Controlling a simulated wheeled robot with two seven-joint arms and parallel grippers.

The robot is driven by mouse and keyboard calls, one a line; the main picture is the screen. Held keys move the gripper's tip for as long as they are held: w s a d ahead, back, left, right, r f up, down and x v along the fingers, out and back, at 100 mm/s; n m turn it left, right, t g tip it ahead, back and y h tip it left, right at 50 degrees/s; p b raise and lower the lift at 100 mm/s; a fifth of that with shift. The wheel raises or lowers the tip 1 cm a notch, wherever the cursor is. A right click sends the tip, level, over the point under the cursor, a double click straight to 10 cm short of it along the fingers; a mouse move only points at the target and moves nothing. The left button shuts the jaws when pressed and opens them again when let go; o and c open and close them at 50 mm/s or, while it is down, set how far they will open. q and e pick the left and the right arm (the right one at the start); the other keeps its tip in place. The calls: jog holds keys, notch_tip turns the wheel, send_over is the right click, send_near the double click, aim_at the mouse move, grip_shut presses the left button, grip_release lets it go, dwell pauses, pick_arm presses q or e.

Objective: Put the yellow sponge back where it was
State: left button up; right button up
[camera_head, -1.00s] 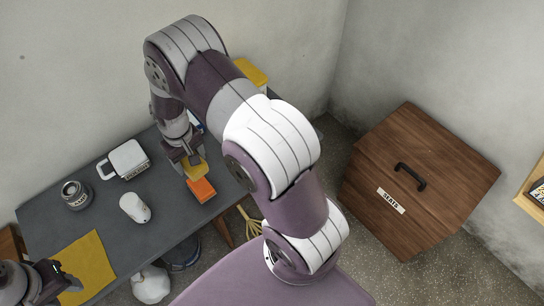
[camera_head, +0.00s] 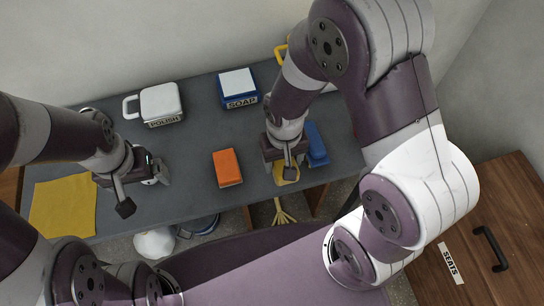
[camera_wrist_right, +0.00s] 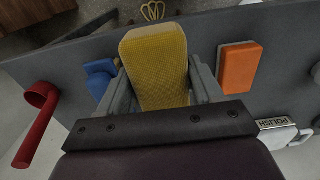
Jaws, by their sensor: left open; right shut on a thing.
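The yellow sponge (camera_wrist_right: 157,65) is between the fingers of my right gripper (camera_wrist_right: 160,85), which is shut on it. In the head view, my right gripper (camera_head: 286,168) is near the table's front edge, mostly covering the sponge (camera_head: 289,175). An orange sponge (camera_head: 227,168) lies to its left, and a blue object (camera_head: 316,145) is close on its right. I cannot tell whether the yellow sponge touches the table. My left gripper (camera_head: 143,188) is open over the left part of the table, beside a yellow cloth (camera_head: 63,205).
On the grey table (camera_head: 200,130) stand a white POLISH container (camera_head: 160,104) and a blue SOAP box (camera_head: 238,88). A red curved object (camera_wrist_right: 35,120) shows in the right wrist view. A wooden SEATS chest (camera_head: 510,210) stands at the right. Table room is clear behind the orange sponge.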

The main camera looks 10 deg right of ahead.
jog(key=w+f, duration=0.1)
jog(key=w, duration=0.1)
jog(key=w+a+f, duration=0.1)
jog(key=w, duration=0.1)
jog(key=w+f, duration=0.1)
jog(key=w, duration=0.1)
jog(key=shift+w+a+f, duration=0.2)
jog(key=shift+f, duration=0.1)
jog(key=shift+w+f, duration=0.2)
jog(key=shift+f, duration=0.05)
notch_tip(320, 180, down, 4)
jog(key=shift+r+p, duration=0.1)
jog(key=shift+p, duration=0.2)
jog(key=shift+w, duration=0.1)
jog(key=shift+f, duration=0.25)
jog(key=o, duration=1)
